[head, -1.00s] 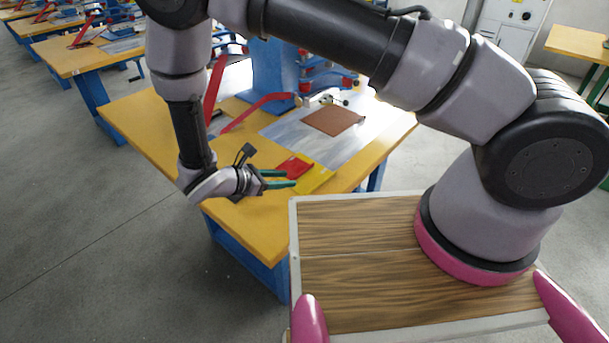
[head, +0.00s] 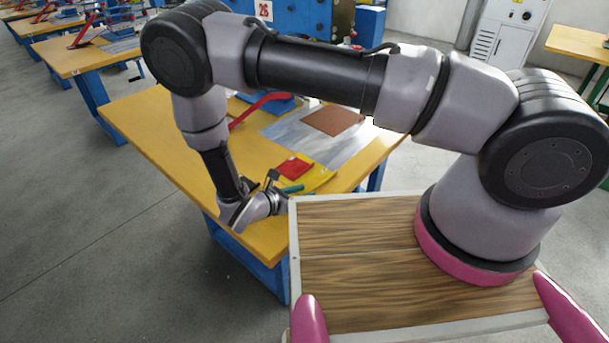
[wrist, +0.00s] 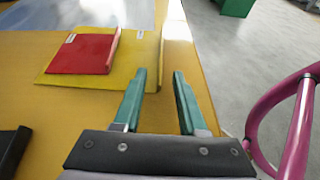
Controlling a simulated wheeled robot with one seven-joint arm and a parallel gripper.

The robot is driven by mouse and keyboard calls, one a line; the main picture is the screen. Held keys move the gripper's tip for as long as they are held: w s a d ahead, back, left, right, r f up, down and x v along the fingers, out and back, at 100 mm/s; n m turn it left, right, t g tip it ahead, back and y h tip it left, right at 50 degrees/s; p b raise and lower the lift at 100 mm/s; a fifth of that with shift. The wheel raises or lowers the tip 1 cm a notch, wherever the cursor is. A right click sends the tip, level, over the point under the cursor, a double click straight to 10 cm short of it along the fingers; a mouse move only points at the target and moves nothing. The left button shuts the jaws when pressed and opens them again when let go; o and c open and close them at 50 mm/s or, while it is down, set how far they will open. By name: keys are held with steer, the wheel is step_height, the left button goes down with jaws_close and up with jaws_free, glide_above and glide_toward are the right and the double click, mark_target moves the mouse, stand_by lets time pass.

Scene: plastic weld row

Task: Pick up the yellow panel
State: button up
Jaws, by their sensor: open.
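The yellow panel (head: 318,181) lies flat near the front edge of the yellow table, and it also shows in the wrist view (wrist: 128,72). A smaller red panel (head: 295,167) lies on top of it and covers part of it; the red panel is at the upper left in the wrist view (wrist: 82,54). My gripper (wrist: 160,75) is open and empty, with two green fingers apart. In the wrist view its fingertips are close to the yellow panel's near right corner; I cannot tell whether they touch it. In the head view my gripper (head: 292,189) is low at the table's front edge.
A brown sheet (head: 333,120) lies on the grey metal plate (head: 345,148) behind the panels. A red lever (head: 257,108) rises farther back. A dark object (wrist: 12,150) is at the wrist view's lower left. The table's left part (head: 150,120) is clear.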

steer(key=shift+x, duration=1.1)
jaws_close()
